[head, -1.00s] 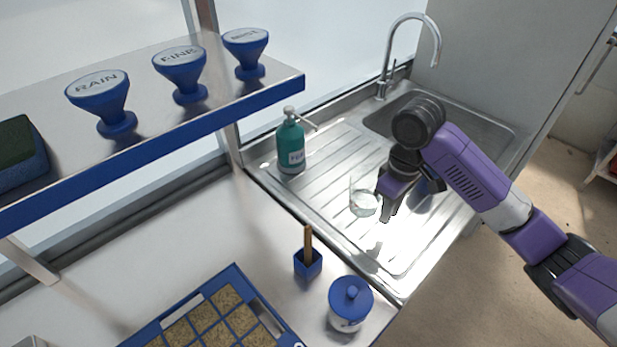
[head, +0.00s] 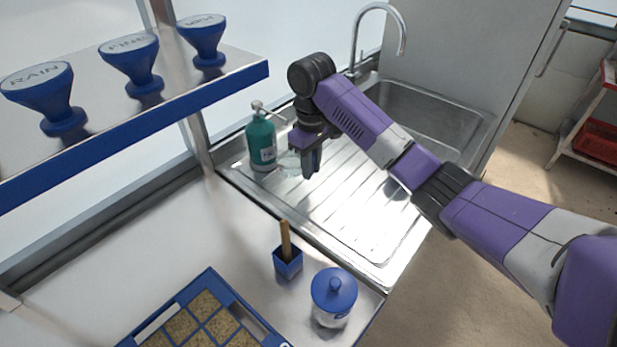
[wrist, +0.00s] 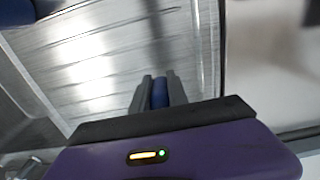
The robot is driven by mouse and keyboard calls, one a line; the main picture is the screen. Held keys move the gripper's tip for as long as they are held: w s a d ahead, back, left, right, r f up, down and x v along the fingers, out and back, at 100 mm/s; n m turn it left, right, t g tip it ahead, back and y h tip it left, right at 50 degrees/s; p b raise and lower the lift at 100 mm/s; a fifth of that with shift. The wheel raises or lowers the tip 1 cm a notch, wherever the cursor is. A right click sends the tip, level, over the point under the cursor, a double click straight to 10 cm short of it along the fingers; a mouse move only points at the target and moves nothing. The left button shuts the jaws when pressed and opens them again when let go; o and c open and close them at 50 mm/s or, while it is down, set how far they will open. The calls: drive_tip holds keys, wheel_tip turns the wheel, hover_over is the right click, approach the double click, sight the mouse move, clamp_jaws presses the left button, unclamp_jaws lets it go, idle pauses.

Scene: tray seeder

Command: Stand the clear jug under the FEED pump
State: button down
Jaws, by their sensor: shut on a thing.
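The clear jug (head: 290,163) shows as a small glassy shape on the left of my gripper (head: 311,168), partly hidden by it. My gripper is shut on the jug; in the wrist view a blue piece (wrist: 160,93) sits between the two fingers. The teal FEED pump bottle (head: 262,145) stands upright at the left end of the ribbed drainboard (head: 340,205). Its nozzle points right, and the jug is close to the bottle's right side, roughly below the nozzle tip. I cannot tell whether the jug's base touches the drainboard.
The sink basin (head: 425,120) and tap (head: 380,30) are behind on the right. A shelf (head: 130,105) with blue rose heads overhangs the left. In front stand a blue pot with a wooden stick (head: 288,262), a blue-lidded jar (head: 333,298) and a seed tray (head: 210,275).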

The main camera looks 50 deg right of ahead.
drive_tip(key=shift+w, duration=0.45)
drive_tip(key=shift+f, duration=1.7)
drive_tip(key=shift+f, duration=0.15)
drive_tip(key=c, duration=1.3)
unclamp_jaws()
wheel_tip(320, 180, up, 12)
drive_tip(key=shift+r+p, duration=0.15)
drive_tip(key=shift+p, duration=1)
